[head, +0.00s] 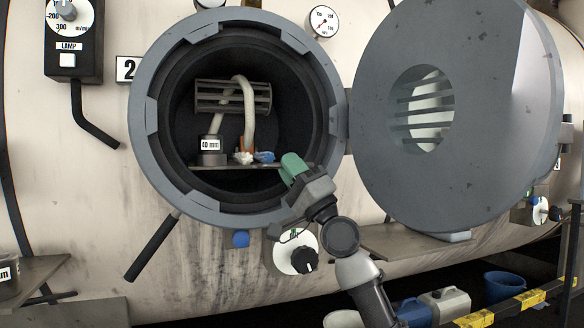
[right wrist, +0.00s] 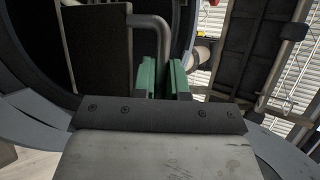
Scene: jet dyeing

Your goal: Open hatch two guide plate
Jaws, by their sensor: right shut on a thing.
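Hatch two's round opening (head: 182,128) faces me in the head view, with its door (head: 500,110) swung open to the right. My right gripper (head: 292,166), with green fingers, is at the lower right of the opening. In the right wrist view the fingers (right wrist: 164,80) are closed around a grey bent handle (right wrist: 150,20). The handle joins a dark flat plate (right wrist: 97,50), which looks like the guide plate. In the head view the gripper hides the handle, and I cannot make out the plate's position clearly. My left gripper is out of view.
Inside the hatch are a slatted cage (head: 205,97), a white fabric rope (head: 249,115), a "40 mm" cylinder (head: 212,157) and a blue cloth (head: 264,157) on a thin ledge. A black lever (head: 152,246) and a dial (head: 300,258) sit below the rim.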

